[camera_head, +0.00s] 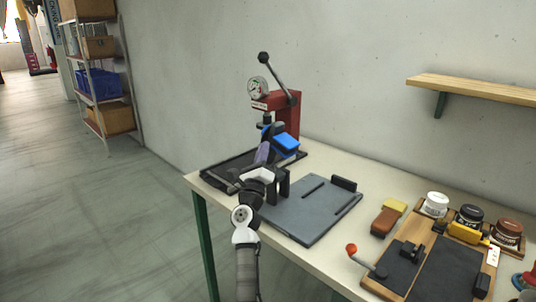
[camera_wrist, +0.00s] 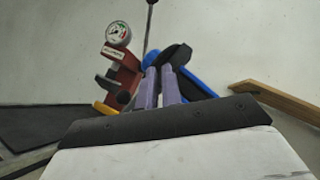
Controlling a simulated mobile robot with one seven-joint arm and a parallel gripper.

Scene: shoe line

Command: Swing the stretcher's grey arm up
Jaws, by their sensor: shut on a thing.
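A red press-like stand (camera_head: 288,115) with a round dial (camera_head: 257,86) stands at the table's back left. A dark grey lever arm (camera_head: 276,78) with a black ball end slants up and left from its top. The stand also shows in the wrist view (camera_wrist: 124,75). My gripper (camera_head: 264,150) is in front of the stand, below the lever. Its purple fingers (camera_wrist: 160,80) are shut by a blue and black piece (camera_wrist: 192,80), also in the head view (camera_head: 287,142); the grip point is partly hidden. A second grey arm (camera_head: 367,262) with a red ball leans left at the front right.
A dark grey plate (camera_head: 310,215) lies right of my gripper, and a black tray (camera_head: 212,177) lies under it. A brush (camera_head: 387,220), jars (camera_head: 470,215) and a wooden board (camera_head: 430,240) fill the right side. A wall shelf (camera_head: 490,88) hangs above.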

